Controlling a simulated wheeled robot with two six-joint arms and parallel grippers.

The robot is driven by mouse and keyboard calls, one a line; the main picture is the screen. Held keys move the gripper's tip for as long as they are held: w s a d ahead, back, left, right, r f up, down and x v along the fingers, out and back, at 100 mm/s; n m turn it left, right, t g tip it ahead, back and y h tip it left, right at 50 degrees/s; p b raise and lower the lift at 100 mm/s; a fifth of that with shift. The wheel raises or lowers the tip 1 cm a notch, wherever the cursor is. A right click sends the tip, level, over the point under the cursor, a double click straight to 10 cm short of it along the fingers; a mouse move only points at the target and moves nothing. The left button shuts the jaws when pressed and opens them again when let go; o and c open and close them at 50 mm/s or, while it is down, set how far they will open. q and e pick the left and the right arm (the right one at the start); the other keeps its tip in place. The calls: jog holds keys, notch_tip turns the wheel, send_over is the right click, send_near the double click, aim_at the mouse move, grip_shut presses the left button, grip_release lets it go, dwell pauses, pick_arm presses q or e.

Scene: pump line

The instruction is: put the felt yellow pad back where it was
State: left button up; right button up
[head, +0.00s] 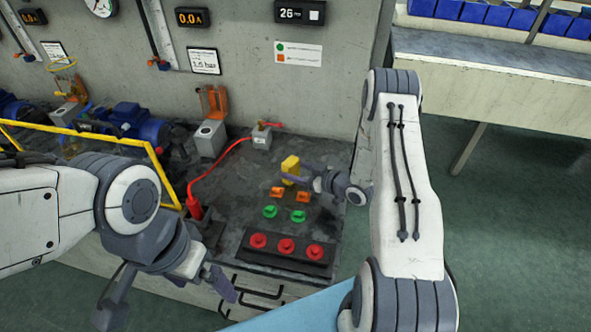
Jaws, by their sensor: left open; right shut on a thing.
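A small yellow block-like thing (290,164), which I take to be the felt yellow pad, stands out at the tip of my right gripper (291,177). The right gripper is shut on it, over the dark worktop behind the orange pieces. I cannot tell whether the pad touches the worktop. My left gripper (168,297) is open and empty at the lower left, in front of the worktop's front edge, with its fingers wide apart.
On the worktop (225,190) sit two orange pieces (277,193), two green pieces (270,211) and a dark strip with three red buttons (286,246). A red hose (218,158) runs at the left. A yellow rail (90,135) fronts blue pumps (135,120).

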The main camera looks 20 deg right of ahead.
jog(key=shift+f, duration=0.2)
jog(key=shift+f+b, duration=0.15)
jog(key=shift+b, duration=0.15)
jog(key=o, duration=1.3)
jog(key=shift+o, duration=0.2)
